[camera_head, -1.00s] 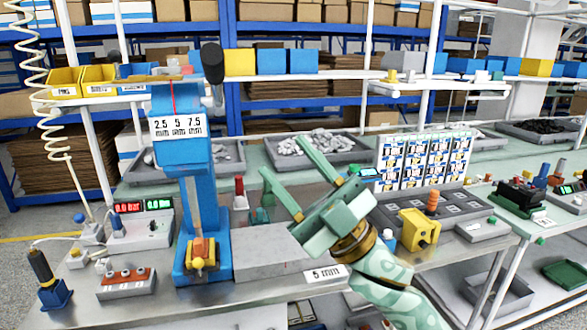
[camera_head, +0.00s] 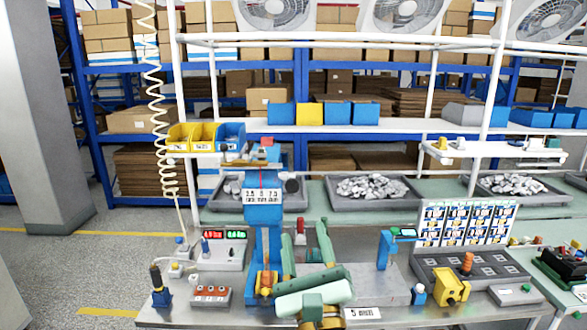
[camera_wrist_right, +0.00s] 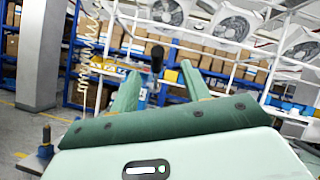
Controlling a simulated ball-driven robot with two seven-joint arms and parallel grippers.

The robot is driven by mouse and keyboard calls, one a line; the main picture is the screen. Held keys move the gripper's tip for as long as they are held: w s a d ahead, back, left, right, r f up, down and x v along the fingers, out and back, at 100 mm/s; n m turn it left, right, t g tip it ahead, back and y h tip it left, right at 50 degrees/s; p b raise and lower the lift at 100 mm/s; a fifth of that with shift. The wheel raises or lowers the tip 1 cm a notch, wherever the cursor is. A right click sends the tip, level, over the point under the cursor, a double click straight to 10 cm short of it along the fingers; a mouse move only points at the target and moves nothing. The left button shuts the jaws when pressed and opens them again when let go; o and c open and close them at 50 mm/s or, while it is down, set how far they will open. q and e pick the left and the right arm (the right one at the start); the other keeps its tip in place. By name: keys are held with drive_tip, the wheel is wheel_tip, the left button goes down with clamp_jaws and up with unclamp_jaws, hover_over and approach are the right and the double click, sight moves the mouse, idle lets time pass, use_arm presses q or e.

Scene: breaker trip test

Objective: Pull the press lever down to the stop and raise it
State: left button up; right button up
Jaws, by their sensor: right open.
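The blue press (camera_head: 262,225) stands on the bench left of centre in the head view, with a 2.5/5/7.5 mm label on its head. The press lever shows in the wrist view as a black grip (camera_wrist_right: 157,58) standing upright, framed between my two fingers. My left gripper is not in view.
A yellow fixture (camera_head: 453,287) and a grey tray (camera_head: 425,272) lie to the right. A meter box (camera_head: 222,255) and a red-buttoned box (camera_head: 210,294) stand left of the press. Bins (camera_head: 204,136) sit on a shelf behind it. A coiled cord (camera_head: 166,150) hangs at left.

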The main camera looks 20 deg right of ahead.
sight(292, 185)
drive_tip(key=w+r+m+p, duration=0.1)
drive_tip(key=w, duration=0.4)
drive_tip(key=w+d+r+m+g, duration=0.1)
drive_tip(key=w, duration=0.4)
drive_tip(key=w+d+r+m+p, duration=0.1)
drive_tip(key=w, duration=0.5)
drive_tip(key=shift+d+r+m+p, duration=0.25)
drive_tip(key=shift+m+p, duration=0.05)
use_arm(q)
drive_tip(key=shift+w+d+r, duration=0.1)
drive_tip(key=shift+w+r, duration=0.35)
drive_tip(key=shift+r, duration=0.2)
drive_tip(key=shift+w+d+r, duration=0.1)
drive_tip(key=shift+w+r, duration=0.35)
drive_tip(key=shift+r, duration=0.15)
